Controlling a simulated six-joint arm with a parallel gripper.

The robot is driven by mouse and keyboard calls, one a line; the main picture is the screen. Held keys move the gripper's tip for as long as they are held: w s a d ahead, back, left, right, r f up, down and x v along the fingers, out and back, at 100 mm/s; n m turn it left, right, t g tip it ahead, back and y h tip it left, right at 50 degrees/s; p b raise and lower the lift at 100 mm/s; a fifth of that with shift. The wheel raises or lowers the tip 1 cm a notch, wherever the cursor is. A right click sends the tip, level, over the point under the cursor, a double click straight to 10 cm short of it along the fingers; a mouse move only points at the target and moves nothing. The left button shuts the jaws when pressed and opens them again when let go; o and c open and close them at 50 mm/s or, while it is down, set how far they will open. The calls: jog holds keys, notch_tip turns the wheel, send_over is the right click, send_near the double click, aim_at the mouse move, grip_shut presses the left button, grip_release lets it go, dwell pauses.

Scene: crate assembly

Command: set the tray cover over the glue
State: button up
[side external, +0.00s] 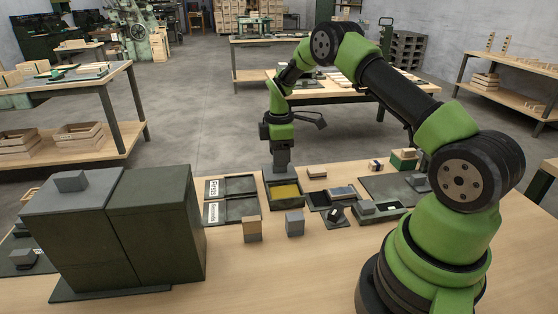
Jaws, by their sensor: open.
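The glue appears to be the yellow fill (285,191) in a small dark green tray (287,207) on the bench, near the middle of the side external view. The yellow surface shows uncovered. My gripper (281,170) points down at the back edge of this tray. It is open, and I see nothing held in it, though its fingers are small and dark here. I cannot tell for sure which piece is the tray cover. A dark green tray with a grey block on it (376,208) stands further right.
A large dark green cabinet (150,235) stands at the left front. Two labelled trays (231,198) lie left of the glue. A wooden block with a grey top (252,230) and a grey block (295,223) stand in front.

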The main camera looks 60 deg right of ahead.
notch_tip(320, 180, up, 8)
jog(key=shift+f, duration=0.2)
jog(key=s+a+r+m+t, duration=0.25)
jog(key=a+r, duration=0.25)
jog(key=r, duration=0.3)
jog(key=s+a+r+m+t, duration=0.1)
jog(key=s+a+r+m, duration=0.25)
jog(key=a+r, duration=0.3)
jog(key=s+a+r+m+t+y, duration=0.1)
jog(key=s+a+m+t, duration=0.1)
jog(key=s, duration=0.6)
jog(key=s+a+r+m+t+y, duration=0.1)
jog(key=s+a+m, duration=0.4)
jog(key=s, duration=0.4)
jog(key=shift+a+r+t, duration=0.2)
jog(key=shift+a+t, duration=0.15)
jog(key=shift+a, duration=0.25)
jog(key=shift+s, duration=0.1)
